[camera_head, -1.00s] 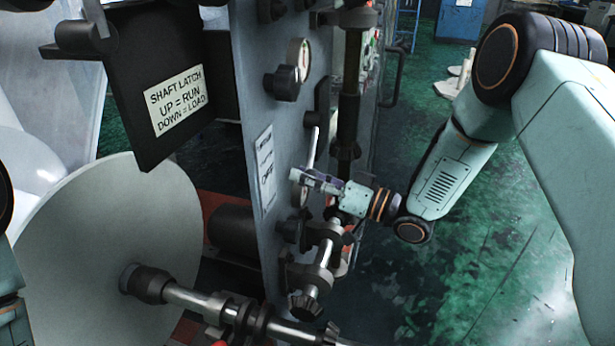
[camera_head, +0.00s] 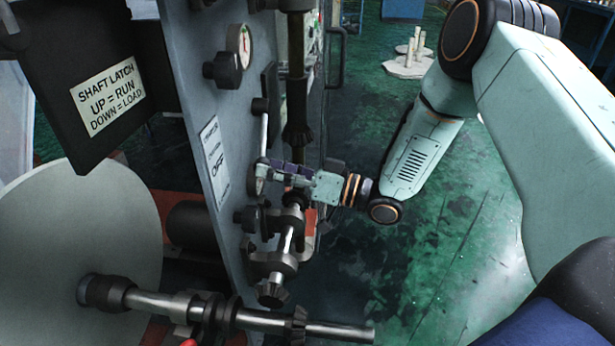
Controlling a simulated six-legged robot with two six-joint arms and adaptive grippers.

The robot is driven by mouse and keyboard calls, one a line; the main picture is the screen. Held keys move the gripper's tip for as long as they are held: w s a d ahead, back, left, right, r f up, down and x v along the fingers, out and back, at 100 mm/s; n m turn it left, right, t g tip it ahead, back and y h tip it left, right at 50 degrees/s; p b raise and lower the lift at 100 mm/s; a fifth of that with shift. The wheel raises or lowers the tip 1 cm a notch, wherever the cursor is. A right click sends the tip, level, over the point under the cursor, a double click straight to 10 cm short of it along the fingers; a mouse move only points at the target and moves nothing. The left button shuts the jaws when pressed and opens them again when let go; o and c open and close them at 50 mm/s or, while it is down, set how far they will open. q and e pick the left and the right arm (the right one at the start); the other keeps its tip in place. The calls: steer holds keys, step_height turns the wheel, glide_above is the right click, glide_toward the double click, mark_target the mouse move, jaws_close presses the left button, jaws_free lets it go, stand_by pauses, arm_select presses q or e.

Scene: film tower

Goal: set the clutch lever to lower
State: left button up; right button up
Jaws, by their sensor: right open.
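The clutch lever seems to be the slim pale metal lever (camera_head: 264,133) on the grey machine panel. It points up, beside a white label (camera_head: 213,160) on which OFF can be read; the other label words are too small to read surely. My right gripper (camera_head: 266,170) is open at the lower end of this lever, with its fingers pointing left toward the panel. I cannot tell whether a finger touches the lever. The gripper covers part of the lever's base. My left gripper is not in view.
A dark plate with a shaft latch sign (camera_head: 107,95) hangs at upper left. A round gauge (camera_head: 239,45) and black knob (camera_head: 222,70) sit above the lever. Below are a metal shaft (camera_head: 340,331) and a large pale disc (camera_head: 80,235). The green floor (camera_head: 450,250) at right is open.

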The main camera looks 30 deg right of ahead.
steer(key=v, duration=0.8)
steer(key=shift+s+d, duration=0.25)
steer(key=shift+d, duration=0.05)
steer(key=shift+d, duration=0.1)
